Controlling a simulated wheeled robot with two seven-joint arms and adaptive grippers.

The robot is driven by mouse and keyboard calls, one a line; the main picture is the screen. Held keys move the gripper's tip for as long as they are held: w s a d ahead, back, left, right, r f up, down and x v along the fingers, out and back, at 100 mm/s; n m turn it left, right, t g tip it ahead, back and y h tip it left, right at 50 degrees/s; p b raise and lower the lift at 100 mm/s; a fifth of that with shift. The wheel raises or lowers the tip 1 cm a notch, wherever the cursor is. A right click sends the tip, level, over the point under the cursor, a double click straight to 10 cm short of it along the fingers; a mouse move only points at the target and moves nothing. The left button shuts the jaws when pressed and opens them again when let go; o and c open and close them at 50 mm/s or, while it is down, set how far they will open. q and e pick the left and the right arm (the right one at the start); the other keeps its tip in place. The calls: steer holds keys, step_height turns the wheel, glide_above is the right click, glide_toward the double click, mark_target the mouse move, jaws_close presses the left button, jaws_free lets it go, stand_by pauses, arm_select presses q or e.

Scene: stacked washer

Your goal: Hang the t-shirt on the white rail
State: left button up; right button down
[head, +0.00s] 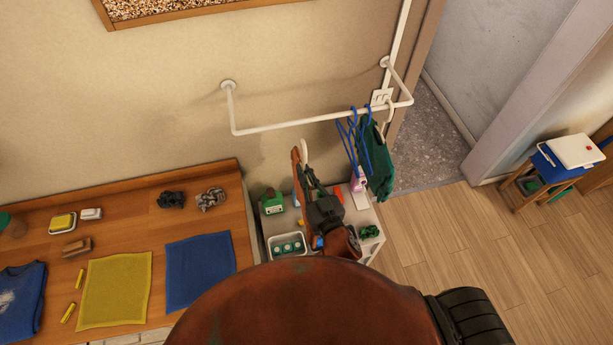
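The white rail (320,118) is fixed to the wall at top centre. My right gripper (309,183) is below it, over the small white cabinet. The fingertips are partly hidden. A folded blue t-shirt (20,300) lies on the wooden counter at far left. My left gripper is not in view.
Blue hangers (350,135) and a dark green garment (375,160) hang at the rail's right end. The bar left of them is clear. The white cabinet (352,217) below carries bottles and a tray (288,245). Cloths lie on the counter (135,225).

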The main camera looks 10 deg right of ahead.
mark_target(296, 151)
steer(key=shift+w+r, duration=0.1)
steer(key=shift+w, duration=5.4)
steer(key=shift+w+f+b, duration=0.1)
steer(key=shift+f+b, duration=0.95)
steer(key=c, duration=2.1)
jaws_free()
